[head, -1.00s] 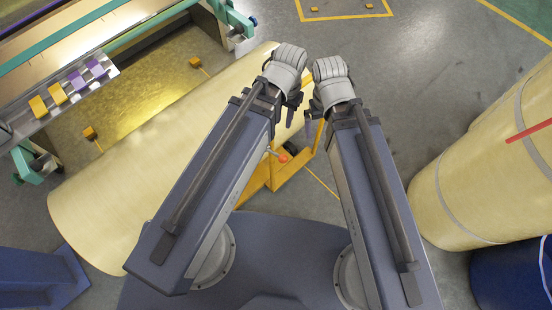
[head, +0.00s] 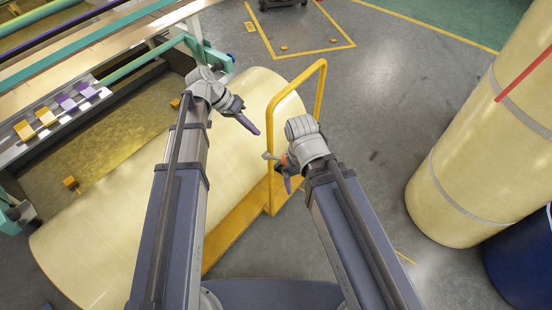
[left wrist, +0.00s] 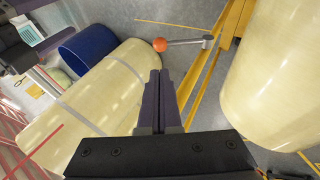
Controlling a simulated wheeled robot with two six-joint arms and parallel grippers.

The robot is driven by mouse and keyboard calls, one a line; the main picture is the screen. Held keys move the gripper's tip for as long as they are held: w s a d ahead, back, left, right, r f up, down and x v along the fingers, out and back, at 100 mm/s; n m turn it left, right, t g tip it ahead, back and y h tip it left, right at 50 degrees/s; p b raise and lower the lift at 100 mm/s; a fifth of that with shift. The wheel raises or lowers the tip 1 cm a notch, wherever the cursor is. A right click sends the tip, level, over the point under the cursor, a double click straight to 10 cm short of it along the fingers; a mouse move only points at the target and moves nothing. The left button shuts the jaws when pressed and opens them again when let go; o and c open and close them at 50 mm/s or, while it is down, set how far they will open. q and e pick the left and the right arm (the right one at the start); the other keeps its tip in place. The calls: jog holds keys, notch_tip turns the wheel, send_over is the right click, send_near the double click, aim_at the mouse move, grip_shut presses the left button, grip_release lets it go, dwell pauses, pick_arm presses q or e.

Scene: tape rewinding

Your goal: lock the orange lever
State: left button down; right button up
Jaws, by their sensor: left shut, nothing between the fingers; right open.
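The lever is a short grey rod ending in an orange ball. In the left wrist view the ball (left wrist: 160,44) shows just beyond my fingertips, and its rod (left wrist: 187,41) runs right to a pivot on the yellow frame. In the head view the lever (head: 268,155) is mostly hidden behind my right gripper. The yellow cart frame (head: 318,85) stands beside the big cream roll (head: 135,190). My left gripper (head: 252,126) is shut and empty, above the roll's right end; its purple fingers (left wrist: 158,95) point towards the ball, apparently apart from it. My right gripper (head: 286,181) is open, near the lever.
Another cream roll (head: 470,160) stands at the right, with a blue drum (head: 522,262) beside it. A machine with teal and purple bars (head: 95,65) is at the upper left. The grey floor (head: 385,110) between the frame and the right roll is clear.

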pick_arm(q)
jog(key=b, duration=1.1)
send_near(284, 160)
jog(key=x, duration=0.5)
jog(key=shift+w+a+f, duration=0.1)
jog(key=shift+w+f, duration=0.15)
jog(key=shift+w, duration=0.15)
jog(key=shift+d+f, duration=0.5)
jog(key=shift+s+d+f+t+y, duration=0.3)
jog(key=shift+s+d+f+y, duration=0.1)
jog(key=shift+s+d+y, duration=0.1)
notch_tip(284, 160, down, 11)
jog(key=s+d+m+t+y+b, duration=0.1)
jog(key=s+d+t+y+b, duration=0.1)
jog(key=b, duration=0.7)
jog(key=shift+d+t+y, duration=0.4)
jog(key=shift+d+y, duration=0.05)
jog(key=shift+y, duration=0.55)
